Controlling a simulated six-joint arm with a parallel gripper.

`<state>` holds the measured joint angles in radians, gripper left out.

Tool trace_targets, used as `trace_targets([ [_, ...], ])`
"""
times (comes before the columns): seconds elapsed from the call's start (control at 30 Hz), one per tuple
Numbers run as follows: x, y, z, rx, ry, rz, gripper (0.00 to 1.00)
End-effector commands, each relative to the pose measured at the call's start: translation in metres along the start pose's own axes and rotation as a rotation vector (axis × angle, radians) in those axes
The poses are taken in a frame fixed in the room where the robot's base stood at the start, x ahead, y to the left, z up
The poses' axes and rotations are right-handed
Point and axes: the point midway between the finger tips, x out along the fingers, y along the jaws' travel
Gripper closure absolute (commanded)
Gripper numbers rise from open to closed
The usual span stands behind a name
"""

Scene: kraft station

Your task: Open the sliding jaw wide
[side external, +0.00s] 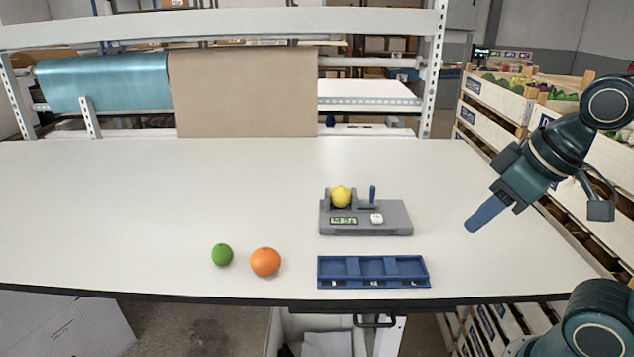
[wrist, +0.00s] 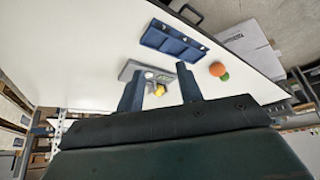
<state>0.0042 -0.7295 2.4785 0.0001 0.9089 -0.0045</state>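A grey measuring device (side external: 390,218) stands on the table, with a small display and a white button on its front. A yellow lemon (side external: 340,197) sits on top of it, beside upright grey jaw parts. An upright blue handle (side external: 372,193) stands right of the lemon, apart from it. My gripper (side external: 472,229) is above the table to the right of the device, pointing down and left, touching nothing. In the wrist view my gripper (wrist: 160,88) has its two fingers apart and nothing between them. The device (wrist: 130,70) and lemon (wrist: 160,91) show beyond the fingers, partly hidden.
A blue tray with compartments (side external: 372,259) lies in front of the device. A green lime (side external: 222,255) and an orange (side external: 265,262) lie to the left, near the front edge. Wooden crates (side external: 500,100) stand at the right. The table's left side is clear.

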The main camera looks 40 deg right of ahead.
Motion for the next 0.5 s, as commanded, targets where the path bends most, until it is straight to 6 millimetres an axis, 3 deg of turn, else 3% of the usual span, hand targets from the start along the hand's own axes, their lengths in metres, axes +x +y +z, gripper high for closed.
trace_targets([
  [0.23,-0.004,0.005,-0.033,0.000,-0.054,0.010,0.64],
  [0.5,-0.002,0.018,-0.089,-0.001,-0.141,0.022,0.64],
])
